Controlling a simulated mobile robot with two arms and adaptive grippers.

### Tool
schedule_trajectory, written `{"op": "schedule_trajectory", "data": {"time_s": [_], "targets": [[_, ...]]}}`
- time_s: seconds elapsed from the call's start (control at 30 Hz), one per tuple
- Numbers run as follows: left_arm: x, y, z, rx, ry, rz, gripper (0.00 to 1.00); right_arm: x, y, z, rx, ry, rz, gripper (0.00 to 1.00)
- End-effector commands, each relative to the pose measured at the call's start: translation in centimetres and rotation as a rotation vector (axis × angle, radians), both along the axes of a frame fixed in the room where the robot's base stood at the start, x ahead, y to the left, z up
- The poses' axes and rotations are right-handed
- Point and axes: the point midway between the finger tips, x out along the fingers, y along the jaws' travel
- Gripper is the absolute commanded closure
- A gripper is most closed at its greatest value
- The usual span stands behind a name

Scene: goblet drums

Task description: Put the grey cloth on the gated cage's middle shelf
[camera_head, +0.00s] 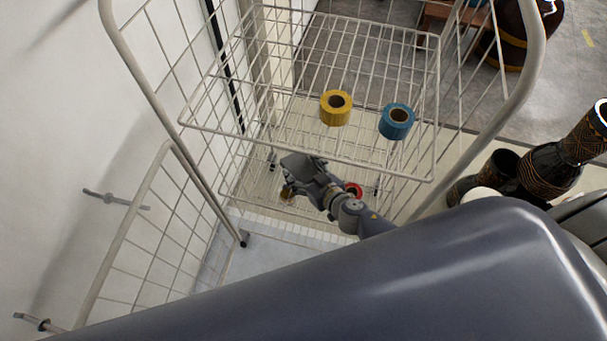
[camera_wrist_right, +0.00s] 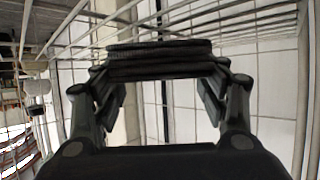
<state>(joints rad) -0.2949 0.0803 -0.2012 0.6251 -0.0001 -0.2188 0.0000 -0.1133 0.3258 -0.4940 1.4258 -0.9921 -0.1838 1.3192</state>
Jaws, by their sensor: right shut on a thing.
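The gated cage (camera_head: 436,100) is a pale wire frame on wheels, with its gate (camera_head: 150,225) open at the left. My right gripper (camera_head: 303,172) reaches into the cage, below the level of the shelf that holds the tape rolls. In the right wrist view the gripper is shut on the grey cloth (camera_wrist_right: 160,58), a dark, folded, layered bundle held level between the fingers. Wire mesh shows above and behind it. In the head view I cannot tell the cloth apart from the gripper. My left gripper is not in view.
A yellow tape roll (camera_head: 335,108) and a teal tape roll (camera_head: 397,121) stand on the wire shelf above my gripper. A red roll (camera_head: 354,189) and a small brown item (camera_head: 287,192) are lower in the cage. Dark goblet drums (camera_head: 545,165) stand at the right.

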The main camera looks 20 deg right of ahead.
Motion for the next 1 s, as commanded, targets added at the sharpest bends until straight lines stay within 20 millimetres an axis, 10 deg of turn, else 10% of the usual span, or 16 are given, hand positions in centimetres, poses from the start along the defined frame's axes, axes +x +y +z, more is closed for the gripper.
{"op": "schedule_trajectory", "data": {"time_s": [0.57,0.6,0.7,1.0], "targets": [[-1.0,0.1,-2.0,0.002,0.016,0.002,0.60,-0.1,0.0,-2.8,0.001,0.001,0.000,0.56],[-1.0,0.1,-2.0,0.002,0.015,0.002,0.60,-0.1,0.0,-2.9,0.001,0.001,-0.001,0.31],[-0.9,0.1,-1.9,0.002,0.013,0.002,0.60,-0.1,0.0,-2.7,0.001,0.001,0.000,0.12],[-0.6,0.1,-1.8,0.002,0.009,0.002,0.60,-0.1,0.0,-2.7,0.001,0.001,0.000,0.12]]}}
